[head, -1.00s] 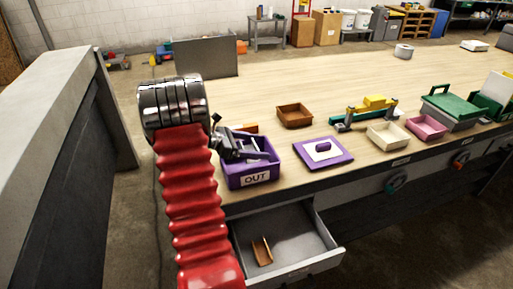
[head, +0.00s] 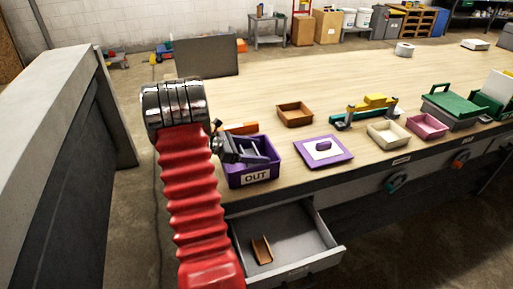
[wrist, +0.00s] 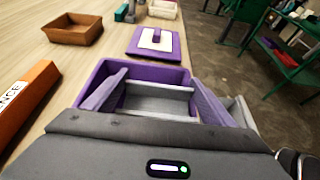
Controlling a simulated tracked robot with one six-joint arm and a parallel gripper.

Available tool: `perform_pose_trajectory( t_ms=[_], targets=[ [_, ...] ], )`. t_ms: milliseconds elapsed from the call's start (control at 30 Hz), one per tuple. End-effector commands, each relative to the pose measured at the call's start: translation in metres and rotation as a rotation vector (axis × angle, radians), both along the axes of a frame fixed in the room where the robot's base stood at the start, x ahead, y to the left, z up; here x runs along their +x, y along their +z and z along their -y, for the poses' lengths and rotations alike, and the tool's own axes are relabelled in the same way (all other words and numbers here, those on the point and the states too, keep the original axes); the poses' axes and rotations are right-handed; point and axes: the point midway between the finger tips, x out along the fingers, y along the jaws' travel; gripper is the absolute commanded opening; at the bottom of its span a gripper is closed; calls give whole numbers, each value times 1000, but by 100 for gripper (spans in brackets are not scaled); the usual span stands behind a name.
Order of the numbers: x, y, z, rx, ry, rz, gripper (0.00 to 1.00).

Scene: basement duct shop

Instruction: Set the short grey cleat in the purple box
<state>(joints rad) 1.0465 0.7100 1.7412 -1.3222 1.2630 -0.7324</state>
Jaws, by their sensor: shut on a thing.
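The purple box (head: 253,177), marked OUT, stands open on the bench's front edge; it also shows in the wrist view (wrist: 165,71). My gripper (head: 258,147) is over the box's opening, and in the wrist view its fingers (wrist: 158,80) are shut on the short grey cleat (wrist: 158,100), a grey channel-like piece. The cleat appears within the box's outline, at or just below its rim. The gripper body hides the near wall of the box in the wrist view. I cannot tell whether the cleat touches the box floor.
A purple lid (head: 323,151) lies right of the box. A brown tray (head: 294,115) is behind. An orange lettered bar (wrist: 24,97) lies just left of the box. Below, an open drawer (head: 300,232) holds a brown piece (head: 262,250). Cream and pink trays stand farther right.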

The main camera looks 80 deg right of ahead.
Motion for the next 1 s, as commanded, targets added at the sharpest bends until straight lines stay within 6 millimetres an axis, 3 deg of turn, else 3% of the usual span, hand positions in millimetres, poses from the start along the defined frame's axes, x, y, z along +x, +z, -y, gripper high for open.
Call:
perform_pose_trajectory(
  t_ms=[67, 100, 333, 667, 833, 1000],
  targets=[
    [0, 0, 0, 0, 0, 0, 56],
    [0, 0, 0, 0, 0, 0, 79],
    [0, 0, 0, 0, 0, 0, 95],
    [0, 2, 0, -1, 0, 0, 96],
    [1, 14, 0, -2, 0, 1, 96],
    [23, 23, -13, -2, 2, 1, 96]
  ],
)
